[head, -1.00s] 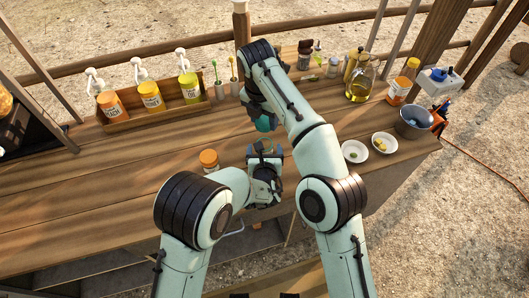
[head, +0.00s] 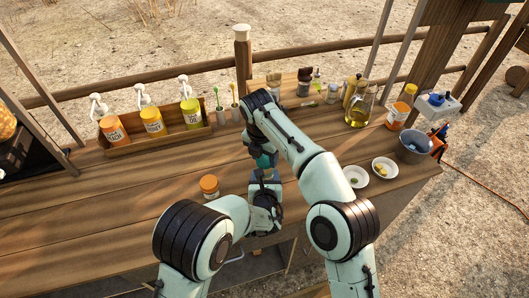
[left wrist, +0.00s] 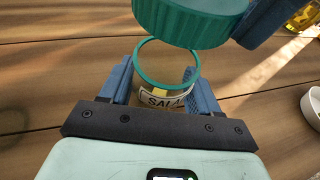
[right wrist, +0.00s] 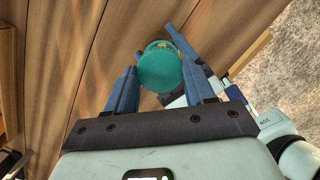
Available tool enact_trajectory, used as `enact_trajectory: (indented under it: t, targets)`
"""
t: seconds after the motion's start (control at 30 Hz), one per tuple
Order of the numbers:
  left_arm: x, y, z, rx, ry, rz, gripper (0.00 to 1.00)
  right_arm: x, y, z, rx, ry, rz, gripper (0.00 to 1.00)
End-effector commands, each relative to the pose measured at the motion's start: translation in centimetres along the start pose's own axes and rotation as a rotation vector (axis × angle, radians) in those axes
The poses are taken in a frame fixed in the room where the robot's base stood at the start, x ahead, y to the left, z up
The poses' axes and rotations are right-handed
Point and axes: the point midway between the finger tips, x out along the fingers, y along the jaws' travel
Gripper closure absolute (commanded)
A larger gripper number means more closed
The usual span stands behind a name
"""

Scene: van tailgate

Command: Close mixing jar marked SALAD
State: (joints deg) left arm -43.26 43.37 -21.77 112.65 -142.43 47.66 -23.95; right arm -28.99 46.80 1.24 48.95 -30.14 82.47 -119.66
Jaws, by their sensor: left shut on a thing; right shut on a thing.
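The SALAD jar (left wrist: 160,99) stands open-topped between the fingers of my left gripper (left wrist: 158,72), which is shut on it. Its green rim and part of the label show in the left wrist view. My right gripper (right wrist: 160,75) is shut on a green lid (right wrist: 160,72). In the left wrist view the lid (left wrist: 185,22) is over the far side of the jar's mouth, apart from the rim and offset from its centre. In the head view the lid (head: 265,160) shows above my left gripper (head: 265,178), and my arms hide most of the jar.
An orange-lidded jar (head: 209,186) stands just left of my left gripper. A rack of sauce bottles (head: 155,130) is at the back left. Small dishes (head: 384,167), an oil bottle (head: 358,112) and a grey bowl (head: 413,148) are on the right.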

Motion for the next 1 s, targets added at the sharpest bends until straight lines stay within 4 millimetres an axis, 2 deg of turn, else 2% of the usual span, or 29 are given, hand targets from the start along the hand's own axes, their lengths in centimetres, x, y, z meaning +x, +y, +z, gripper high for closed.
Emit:
enact_trajectory:
  t: [0.4, 0.73, 1.0]
  targets:
    - [0.0, 0.0, 0.1, 0.000, -0.001, 0.000, 0.93, 0.0, 0.0, 0.0, 0.000, 0.000, 0.000, 0.74]
    - [0.0, 0.0, 0.1, 0.000, -0.002, 0.000, 0.93, 1.6, -0.1, -0.3, 0.001, 0.002, -0.003, 0.74]
    - [0.0, 0.0, 0.1, 0.000, -0.002, 0.000, 0.93, 1.7, 0.0, -0.3, 0.002, 0.001, -0.001, 0.74]
